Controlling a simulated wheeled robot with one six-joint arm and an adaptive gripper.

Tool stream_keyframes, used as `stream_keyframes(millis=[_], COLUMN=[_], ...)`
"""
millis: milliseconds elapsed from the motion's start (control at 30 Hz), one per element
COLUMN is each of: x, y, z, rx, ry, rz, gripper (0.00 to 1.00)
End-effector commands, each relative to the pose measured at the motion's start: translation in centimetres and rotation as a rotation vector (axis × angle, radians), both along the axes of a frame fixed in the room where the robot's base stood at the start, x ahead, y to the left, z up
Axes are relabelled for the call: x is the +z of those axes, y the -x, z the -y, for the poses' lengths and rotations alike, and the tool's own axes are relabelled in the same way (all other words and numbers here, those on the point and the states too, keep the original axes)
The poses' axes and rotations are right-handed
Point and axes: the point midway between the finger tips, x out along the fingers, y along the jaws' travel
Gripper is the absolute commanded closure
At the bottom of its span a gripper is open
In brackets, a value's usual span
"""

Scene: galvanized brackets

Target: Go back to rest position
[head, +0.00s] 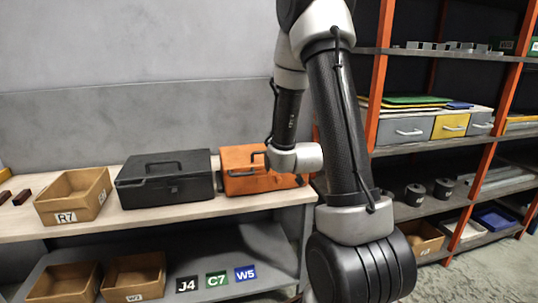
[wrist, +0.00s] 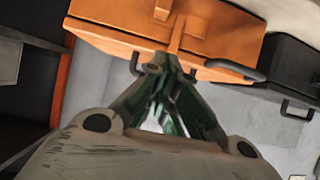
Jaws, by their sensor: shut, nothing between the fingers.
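My gripper (wrist: 160,68) shows in the wrist view with its two fingers drawn together at the tips and nothing between them. The tips are in front of the orange case (wrist: 130,32), close to its handle side; I cannot tell whether they touch it. In the head view the orange case (head: 243,158) stands at the right end of the workbench, partly covered by my arm's wrist. The fingers themselves are hard to make out there. My arm reaches down across the middle of the head view.
The bench (head: 150,219) also holds a black case (head: 165,182) and an open box marked R7 (head: 88,205). More boxes, including one marked W3 (head: 135,284), sit on the shelf below. An orange-framed rack (head: 378,70) with loaded shelves stands at right.

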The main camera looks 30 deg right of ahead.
Motion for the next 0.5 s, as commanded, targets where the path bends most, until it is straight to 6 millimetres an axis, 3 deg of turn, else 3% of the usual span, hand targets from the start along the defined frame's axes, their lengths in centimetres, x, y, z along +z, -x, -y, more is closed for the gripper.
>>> stream_keyframes(millis=[267, 367, 500], x=[-0.8, -3.0, -7.7], y=[0.6, 2.0, 7.0], z=[-0.2, -0.6, -2.0], rx=[0.000, 0.002, 0.006], ry=[-0.008, -0.040, -0.118], rz=[-0.027, -0.137, -0.424], gripper=[1.00, 1.00, 1.00])
